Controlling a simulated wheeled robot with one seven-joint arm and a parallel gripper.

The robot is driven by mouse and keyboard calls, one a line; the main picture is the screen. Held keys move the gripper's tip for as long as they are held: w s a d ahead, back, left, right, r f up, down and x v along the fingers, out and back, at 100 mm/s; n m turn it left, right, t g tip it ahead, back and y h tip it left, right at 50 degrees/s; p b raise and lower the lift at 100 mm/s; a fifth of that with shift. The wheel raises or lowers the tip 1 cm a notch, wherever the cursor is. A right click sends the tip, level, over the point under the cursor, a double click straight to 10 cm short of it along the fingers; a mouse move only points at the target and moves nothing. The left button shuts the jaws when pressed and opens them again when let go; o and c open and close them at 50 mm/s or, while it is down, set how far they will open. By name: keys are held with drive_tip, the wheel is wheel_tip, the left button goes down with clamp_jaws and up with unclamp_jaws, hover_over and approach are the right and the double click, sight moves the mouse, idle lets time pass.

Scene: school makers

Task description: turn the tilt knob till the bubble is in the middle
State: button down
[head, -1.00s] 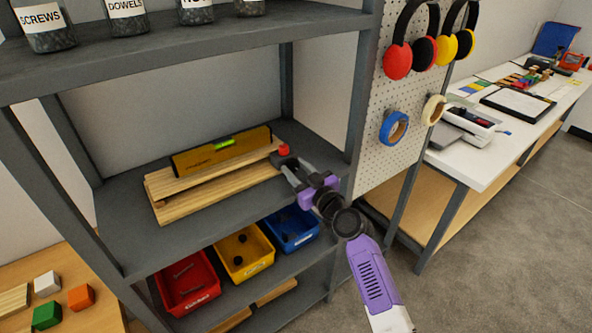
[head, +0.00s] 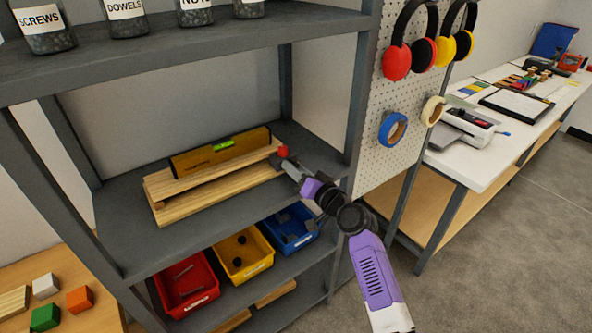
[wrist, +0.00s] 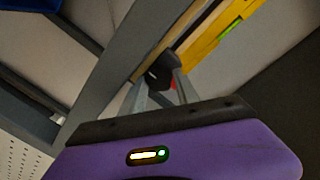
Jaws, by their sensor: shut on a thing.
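A yellow spirit level (head: 222,150) with a green vial (head: 223,145) lies on a light wooden board set (head: 215,184) on the middle shelf. The bubble's place in the vial is too small to tell. The tilt knob, with a red part (head: 283,151), is at the right end of the boards. My gripper (head: 290,167) is at this knob, shut on it; its fingers look edge-on here. In the wrist view, the fingers reach either side of the dark knob body (wrist: 160,73), with a little red beside it. The level also shows there (wrist: 205,38).
A grey shelf post (head: 360,95) stands close right of my gripper. Red (head: 187,285), yellow (head: 244,252) and blue (head: 290,228) bins sit on the shelf below. Jars (head: 128,18) stand above. Bare shelf (head: 140,240) lies in front of the boards.

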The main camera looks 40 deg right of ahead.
drive_tip(key=shift+m, duration=0.3)
drive_tip(key=c, duration=0.9)
unclamp_jaws()
